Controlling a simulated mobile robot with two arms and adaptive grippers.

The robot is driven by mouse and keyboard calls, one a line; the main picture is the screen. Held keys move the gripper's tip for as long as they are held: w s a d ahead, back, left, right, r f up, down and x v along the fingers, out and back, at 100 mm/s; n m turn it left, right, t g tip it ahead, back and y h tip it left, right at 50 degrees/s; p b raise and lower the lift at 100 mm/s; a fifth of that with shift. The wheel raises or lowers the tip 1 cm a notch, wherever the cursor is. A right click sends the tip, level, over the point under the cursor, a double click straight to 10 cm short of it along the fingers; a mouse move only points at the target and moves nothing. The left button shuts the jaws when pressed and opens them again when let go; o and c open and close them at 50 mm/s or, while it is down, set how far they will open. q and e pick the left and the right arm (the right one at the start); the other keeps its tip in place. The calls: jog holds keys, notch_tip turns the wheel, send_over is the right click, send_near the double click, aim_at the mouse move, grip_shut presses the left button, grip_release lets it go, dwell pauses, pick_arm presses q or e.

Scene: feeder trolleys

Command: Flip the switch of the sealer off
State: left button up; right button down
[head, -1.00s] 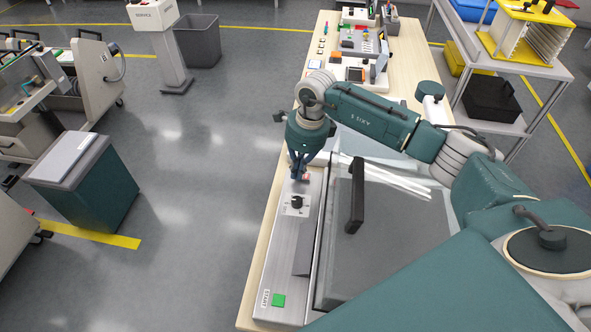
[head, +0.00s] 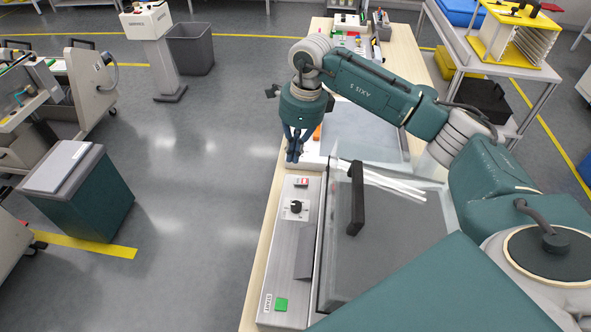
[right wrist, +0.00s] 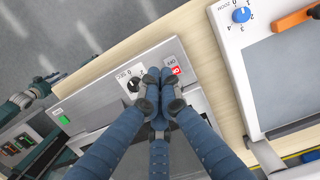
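The sealer (head: 275,262) is a long grey panel with a black knob (head: 295,207), a green start button (head: 281,304) and a dark lid handle (head: 355,200). Its small red switch (head: 302,182) sits at the panel's far end; it also shows in the right wrist view (right wrist: 175,71), and I cannot tell its position. My right gripper (head: 293,160) hangs above and beyond the switch, apart from it in the head view. In the right wrist view its blue fingers (right wrist: 160,77) are drawn together beside the switch, holding nothing visible. My left gripper is not recognisable in either view.
A second device (right wrist: 282,70) with a blue knob lies beyond the sealer. A wooden bench top (head: 256,262) borders the panel. A shelf trolley (head: 500,62) stands at back right, and a teal bin (head: 88,205) stands left on open floor.

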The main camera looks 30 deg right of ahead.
jog(key=r, duration=0.2)
jog(key=r+b, duration=0.1)
jog(key=r, duration=0.2)
jog(key=shift+w+a, duration=0.1)
jog(key=shift+w, duration=0.1)
jog(key=shift+f, duration=0.1)
